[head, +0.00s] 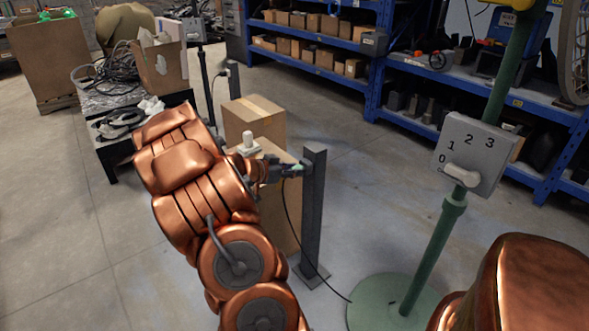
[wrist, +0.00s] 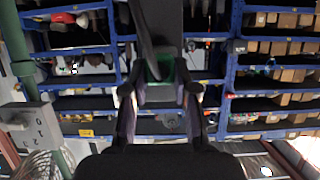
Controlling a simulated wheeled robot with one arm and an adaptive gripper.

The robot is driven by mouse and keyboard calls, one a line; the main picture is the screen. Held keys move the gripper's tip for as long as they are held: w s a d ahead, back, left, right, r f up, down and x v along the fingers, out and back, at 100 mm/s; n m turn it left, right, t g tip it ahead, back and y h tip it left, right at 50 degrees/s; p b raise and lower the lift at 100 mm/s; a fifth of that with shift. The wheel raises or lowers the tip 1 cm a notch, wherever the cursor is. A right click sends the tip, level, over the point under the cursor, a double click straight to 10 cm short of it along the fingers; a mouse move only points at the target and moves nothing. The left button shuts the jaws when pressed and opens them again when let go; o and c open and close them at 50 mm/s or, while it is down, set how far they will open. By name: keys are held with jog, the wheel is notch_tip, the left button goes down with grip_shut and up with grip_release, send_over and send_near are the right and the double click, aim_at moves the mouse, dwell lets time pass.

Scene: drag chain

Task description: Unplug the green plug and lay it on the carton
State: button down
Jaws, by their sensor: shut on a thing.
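The green plug (head: 297,169) is small and sits at the upper side of a dark grey post (head: 314,215). My gripper (head: 287,171) is shut on it. In the wrist view the green plug (wrist: 160,72) shows between my two fingers (wrist: 161,92), with the dark post right in front of it. I cannot tell how deep the plug sits in the post. A black cable (head: 290,218) hangs below the plug to the floor. A brown carton (head: 287,214) stands beside the post, partly hidden by my arm. A white object (head: 248,145) stands on its top.
Another carton (head: 254,109) stands behind. A green pole carries a grey dial box (head: 474,154) with a lever, on a round green base (head: 385,308) at right. A black table (head: 110,130) with cables stands left. Blue shelves (head: 400,90) line the back.

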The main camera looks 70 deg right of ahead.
jog(key=shift+w+a+p, duration=0.3)
jog(key=shift+w+a, duration=0.05)
jog(key=shift+a, duration=0.2)
jog(key=shift+w+a+p, duration=0.3)
jog(key=shift+a, duration=0.2)
dwell(0.4)
jog(key=shift+w+a+p, duration=0.25)
jog(key=shift+w+a, duration=0.15)
jog(key=shift+a, duration=0.3)
jog(key=shift+w+a+p, duration=0.3)
jog(key=shift+w+a, duration=0.1)
jog(key=shift+a, duration=0.3)
jog(key=shift+w+a+p, duration=0.25)
jog(key=shift+w+a, duration=0.15)
jog(key=shift+a, duration=0.3)
